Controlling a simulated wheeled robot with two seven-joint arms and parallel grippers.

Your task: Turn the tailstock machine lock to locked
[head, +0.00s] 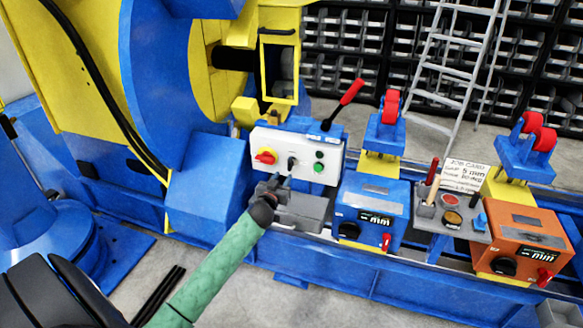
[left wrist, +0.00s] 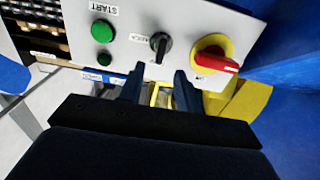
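A white control panel (head: 330,150) stands on the blue machine bed. It carries a black selector knob (head: 291,162) in its middle. In the left wrist view the knob (left wrist: 159,43) has a small label beside it that I cannot read surely. A red-yellow rotary switch (head: 265,156) is on one side and green buttons (head: 319,167) are on the other. My left gripper (head: 273,182) is in front of the panel, just below the knob. In the left wrist view its two fingers (left wrist: 159,74) are apart and empty, short of the knob. My right gripper is not seen.
A red-handled lever (head: 343,104) rises behind the panel. A blue unit (head: 371,205) and an orange unit (head: 520,240) with displays stand to the right, with a tool tray (head: 440,225) between them. A ladder (head: 455,70) and bin racks are behind.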

